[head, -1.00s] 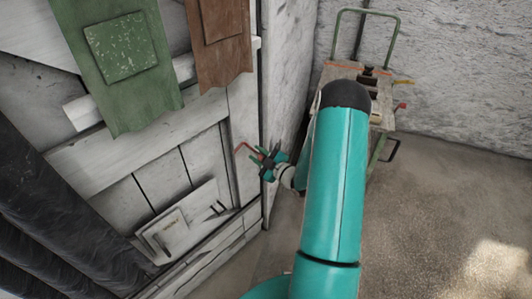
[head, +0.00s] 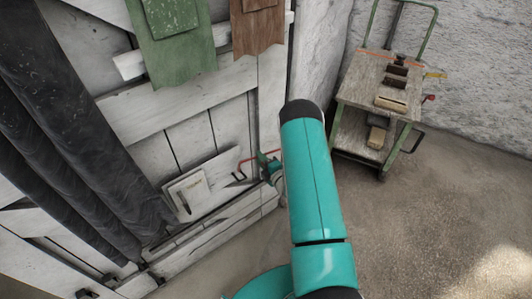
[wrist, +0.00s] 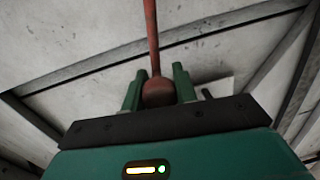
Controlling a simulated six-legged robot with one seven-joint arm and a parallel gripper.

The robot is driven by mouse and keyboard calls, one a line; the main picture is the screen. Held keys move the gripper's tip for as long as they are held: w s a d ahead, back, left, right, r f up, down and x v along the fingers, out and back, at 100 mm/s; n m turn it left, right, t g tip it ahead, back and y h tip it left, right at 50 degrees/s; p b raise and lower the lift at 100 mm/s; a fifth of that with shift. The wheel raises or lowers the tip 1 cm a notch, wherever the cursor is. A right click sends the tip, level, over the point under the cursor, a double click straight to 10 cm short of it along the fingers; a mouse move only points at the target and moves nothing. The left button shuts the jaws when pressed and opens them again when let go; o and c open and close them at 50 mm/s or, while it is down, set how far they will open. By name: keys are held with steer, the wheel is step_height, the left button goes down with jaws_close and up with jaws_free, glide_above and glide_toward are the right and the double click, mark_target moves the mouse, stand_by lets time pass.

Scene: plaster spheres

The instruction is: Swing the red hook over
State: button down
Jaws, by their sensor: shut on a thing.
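The red hook (head: 243,160) is a thin bent red rod in front of the white plank door in the head view. My gripper (head: 265,163), with green fingers, is shut on it. In the wrist view the hook shows as a red rod (wrist: 151,38) running up from a round reddish knob (wrist: 158,92). My gripper in that view (wrist: 157,88) has one finger on each side of the knob. The hook's bent end lies near the right edge of a pale board (head: 218,183) on the door. I cannot tell whether it touches anything there.
Dark drapes (head: 65,110) hang at left. A wooden-topped cart (head: 365,80) with blocks stands at the back right. The floor (head: 440,210) at right is clear.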

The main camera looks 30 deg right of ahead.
steer(key=shift+a+f+n+h, duration=0.15)
steer(key=shift+f+n, duration=0.4)
steer(key=shift+f, duration=0.55)
steer(key=shift+d+f+n+h, duration=0.15)
steer(key=shift+f+n, duration=0.4)
steer(key=shift+f, duration=0.55)
steer(key=shift+a+f, duration=0.1)
steer(key=c, duration=1.1)
jaws_free()
steer(key=shift+w+f, duration=0.15)
steer(key=s+d+r, duration=0.1)
steer(key=s, duration=1.3)
steer(key=shift+r, duration=0.35)
steer(key=shift+d, duration=0.1)
